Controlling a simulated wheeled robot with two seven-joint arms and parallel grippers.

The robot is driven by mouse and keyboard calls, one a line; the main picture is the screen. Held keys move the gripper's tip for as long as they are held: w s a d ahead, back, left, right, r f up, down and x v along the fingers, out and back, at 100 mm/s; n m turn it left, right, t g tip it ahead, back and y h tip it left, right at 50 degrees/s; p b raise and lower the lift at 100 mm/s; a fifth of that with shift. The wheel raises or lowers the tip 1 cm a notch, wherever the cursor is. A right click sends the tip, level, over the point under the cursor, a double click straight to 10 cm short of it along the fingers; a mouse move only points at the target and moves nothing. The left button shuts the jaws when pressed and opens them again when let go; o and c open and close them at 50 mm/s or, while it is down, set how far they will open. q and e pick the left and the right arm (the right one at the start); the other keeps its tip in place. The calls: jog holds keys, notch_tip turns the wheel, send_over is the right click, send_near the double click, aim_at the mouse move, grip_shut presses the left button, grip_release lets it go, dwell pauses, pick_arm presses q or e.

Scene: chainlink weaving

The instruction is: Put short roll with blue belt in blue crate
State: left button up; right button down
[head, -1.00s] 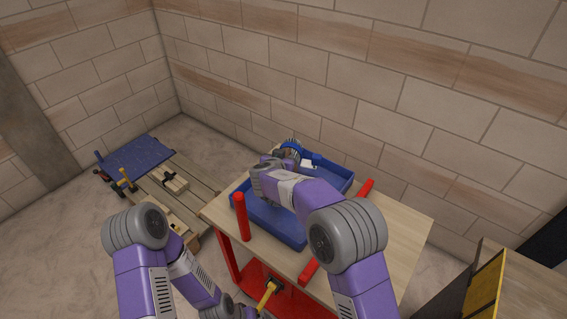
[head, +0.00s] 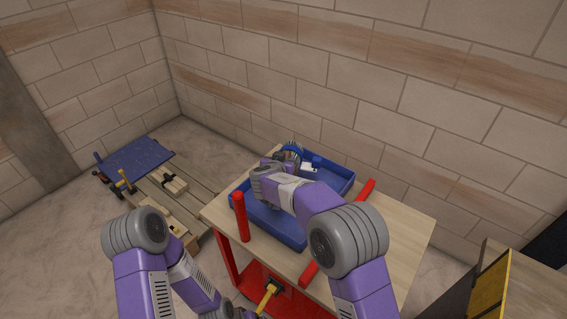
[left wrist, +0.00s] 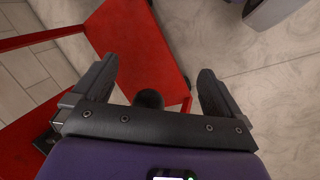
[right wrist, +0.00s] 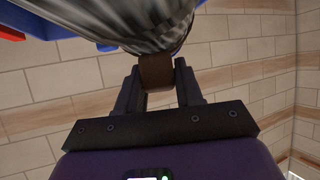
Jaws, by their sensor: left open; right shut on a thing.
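The blue crate (head: 279,236) stands on a wooden-topped red cart. A grey chainlink roll with a blue belt (head: 292,149) shows at the crate's far end, partly hidden by my right arm. In the right wrist view the grey mesh roll (right wrist: 130,22) fills the top. My right gripper (right wrist: 158,72) is shut on a brown part below the mesh. Whether the roll touches the crate floor cannot be told. My left gripper (left wrist: 157,72) is open and empty, low beside the red cart; its fingers are outside the head view.
The cart top (head: 400,228) is bare on the right. A red post (head: 241,216) and a red bar (head: 312,265) flank the crate. A pallet with a blue mat (head: 138,158) and wood pieces lies left. A black-and-yellow box (head: 488,290) stands at right.

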jog(key=shift+f+b, duration=0.1)
jog(key=shift+b, duration=0.3)
jog(key=c, duration=0.7)
grip_release()
jog(key=shift+c, duration=0.2)
jog(key=shift+r+p, duration=0.3)
jog(key=shift+p, duration=0.4)
jog(key=shift+r+p, duration=0.55)
jog(key=shift+p, duration=0.45)
jog(key=v, duration=0.8)
jog(key=b+v, duration=0.1)
jog(key=v, duration=0.2)
jog(key=shift+s+f, duration=0.1)
jog(key=shift+s, duration=0.4)
